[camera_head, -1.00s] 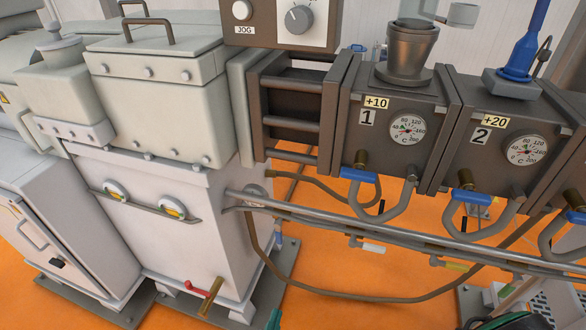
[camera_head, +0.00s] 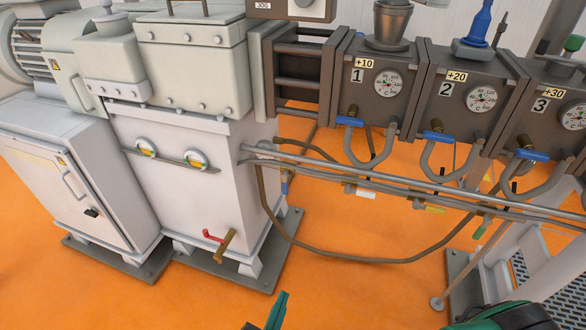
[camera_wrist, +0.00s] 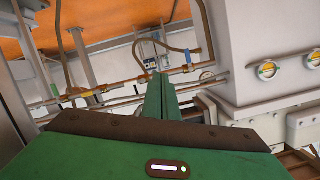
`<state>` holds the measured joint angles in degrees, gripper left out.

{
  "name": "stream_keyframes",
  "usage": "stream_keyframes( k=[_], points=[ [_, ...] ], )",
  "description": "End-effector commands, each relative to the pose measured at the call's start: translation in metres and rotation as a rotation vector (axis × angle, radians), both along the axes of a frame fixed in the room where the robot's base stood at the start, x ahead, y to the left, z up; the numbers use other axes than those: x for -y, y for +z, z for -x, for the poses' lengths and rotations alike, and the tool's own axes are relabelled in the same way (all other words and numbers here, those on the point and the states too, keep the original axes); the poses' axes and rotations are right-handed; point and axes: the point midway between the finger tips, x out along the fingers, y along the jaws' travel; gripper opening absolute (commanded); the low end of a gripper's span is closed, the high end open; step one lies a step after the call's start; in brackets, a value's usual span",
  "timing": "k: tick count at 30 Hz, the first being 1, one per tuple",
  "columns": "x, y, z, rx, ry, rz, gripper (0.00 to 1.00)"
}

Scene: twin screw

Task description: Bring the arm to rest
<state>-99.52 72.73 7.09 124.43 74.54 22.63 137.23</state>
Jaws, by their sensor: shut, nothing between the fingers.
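My green gripper (camera_wrist: 160,84) is shut in the wrist view, its two fingers together with nothing between them. In the head view only a small green part of its tip (camera_head: 278,308) shows at the bottom edge, in front of the orange floor. A green and black part of my arm shows at the lower right edge of that view. The rest of the arm is out of view. The gripper appears apart from the machine, though its exact distance from the pipes is hard to tell.
A pale gearbox housing (camera_head: 190,200) stands at left beside a grey cabinet (camera_head: 75,175). Dark barrel blocks (camera_head: 365,110) with gauges and blue-handled valves (camera_head: 437,138) run right. Pipes (camera_head: 380,195) and a sagging hose (camera_head: 340,259) hang below them. Orange floor (camera_head: 345,300) is open in front.

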Motion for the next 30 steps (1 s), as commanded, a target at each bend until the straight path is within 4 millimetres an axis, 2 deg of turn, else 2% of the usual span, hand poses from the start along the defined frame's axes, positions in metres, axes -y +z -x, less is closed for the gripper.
stream_keyframes(
  k=[3,8,14,17,24,30],
  points=[
    [0.008,0.008,-0.017,-0.034,-0.055,0.023,0.00],
    [0.019,0.023,-0.032,-0.078,-0.125,0.059,0.00],
    [0.043,0.046,-0.058,-0.167,-0.239,0.111,0.00],
    [0.063,0.063,-0.077,-0.241,-0.316,0.138,0.00],
    [0.132,0.109,-0.116,-0.496,-0.496,0.191,0.00],
    [0.195,0.145,-0.132,-0.727,-0.585,0.183,0.00]
  ],
)
